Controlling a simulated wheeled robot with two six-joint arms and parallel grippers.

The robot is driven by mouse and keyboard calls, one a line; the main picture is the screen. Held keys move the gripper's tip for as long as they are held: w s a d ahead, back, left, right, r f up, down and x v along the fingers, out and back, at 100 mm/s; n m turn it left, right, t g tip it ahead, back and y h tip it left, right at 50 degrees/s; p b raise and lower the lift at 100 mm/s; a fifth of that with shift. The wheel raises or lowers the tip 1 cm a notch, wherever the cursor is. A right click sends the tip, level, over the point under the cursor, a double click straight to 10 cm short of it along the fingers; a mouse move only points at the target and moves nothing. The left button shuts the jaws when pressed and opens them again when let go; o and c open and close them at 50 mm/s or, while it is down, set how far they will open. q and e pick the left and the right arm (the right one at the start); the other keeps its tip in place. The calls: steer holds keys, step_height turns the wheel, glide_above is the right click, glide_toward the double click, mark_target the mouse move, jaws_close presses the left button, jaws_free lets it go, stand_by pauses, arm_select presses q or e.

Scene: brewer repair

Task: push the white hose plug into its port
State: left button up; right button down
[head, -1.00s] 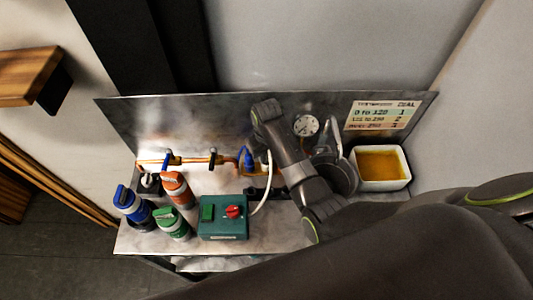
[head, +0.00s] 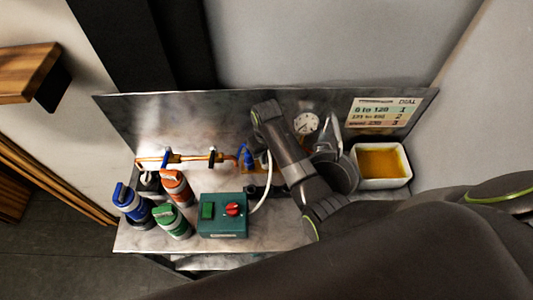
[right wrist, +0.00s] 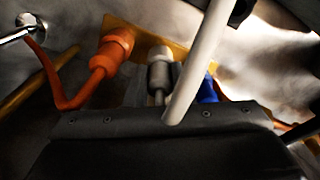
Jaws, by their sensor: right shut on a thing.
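The white hose (head: 268,180) curves up from beside the teal box to the brass block (head: 249,169). In the right wrist view the white hose (right wrist: 196,65) crosses in front of my right gripper (right wrist: 160,90). A plug with a white collar and grey body (right wrist: 159,72) stands between the fingers, against the brass-coloured block (right wrist: 180,50). My right gripper is shut on this plug. How deep the plug sits in its port cannot be told. In the head view my right arm hides much of this area. My left gripper is not in view.
An orange plug and hose (right wrist: 108,55) sit close beside the gripper. A blue lever (head: 247,155), copper pipe (head: 190,159), gauge (head: 306,123) and teal box (head: 223,215) surround the work area. Several bottles stand left; a white tray (head: 408,181) of amber liquid stands right.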

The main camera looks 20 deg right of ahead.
steer(key=c, duration=1.2)
jaws_free()
steer(key=shift+o, duration=0.6)
steer(key=o, duration=0.5)
steer(key=shift+r, duration=0.1)
steer(key=shift+r+p, duration=0.75)
steer(key=shift+r, duration=2.75)
